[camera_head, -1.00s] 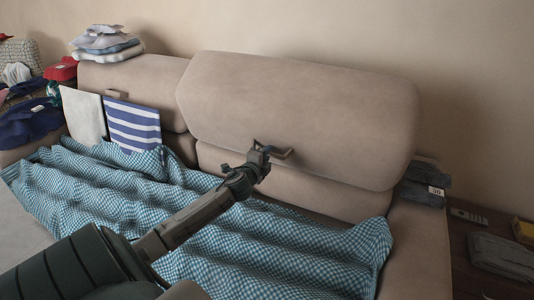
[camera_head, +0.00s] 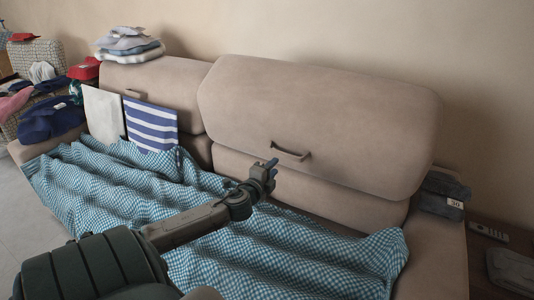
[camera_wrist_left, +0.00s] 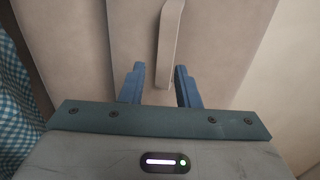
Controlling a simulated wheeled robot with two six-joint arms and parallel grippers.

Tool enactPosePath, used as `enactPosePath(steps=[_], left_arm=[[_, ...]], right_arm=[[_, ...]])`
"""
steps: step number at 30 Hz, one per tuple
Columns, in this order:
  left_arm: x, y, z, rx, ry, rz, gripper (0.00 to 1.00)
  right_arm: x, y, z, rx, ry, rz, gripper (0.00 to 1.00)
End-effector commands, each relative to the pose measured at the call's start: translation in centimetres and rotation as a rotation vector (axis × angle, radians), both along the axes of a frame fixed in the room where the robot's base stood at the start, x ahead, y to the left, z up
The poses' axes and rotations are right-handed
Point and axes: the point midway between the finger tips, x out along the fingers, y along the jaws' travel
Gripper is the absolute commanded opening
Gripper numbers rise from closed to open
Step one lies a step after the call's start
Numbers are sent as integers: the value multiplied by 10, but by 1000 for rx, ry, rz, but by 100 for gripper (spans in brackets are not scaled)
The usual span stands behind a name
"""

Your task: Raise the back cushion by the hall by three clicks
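A second back cushion (camera_head: 165,80) stands lower at the left. The handle (camera_wrist_left: 168,45) lies beyond the fingertips, roughly in line with the gap. My right gripper is in neither view.
A blue checked blanket (camera_head: 240,235) covers the seat.

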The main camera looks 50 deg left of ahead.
Motion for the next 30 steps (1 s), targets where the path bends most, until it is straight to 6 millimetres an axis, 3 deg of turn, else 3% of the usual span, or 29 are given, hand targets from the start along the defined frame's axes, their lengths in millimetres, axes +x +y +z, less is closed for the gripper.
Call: enactPosePath(steps=[3,9,30], left_arm=[[-17,-6,1,2,3,-3,29],[-33,-11,2,1,1,-1,29],[-36,-12,3,-1,0,0,29]], right_arm=[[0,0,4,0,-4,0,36],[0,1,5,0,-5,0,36],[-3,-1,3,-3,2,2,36]])
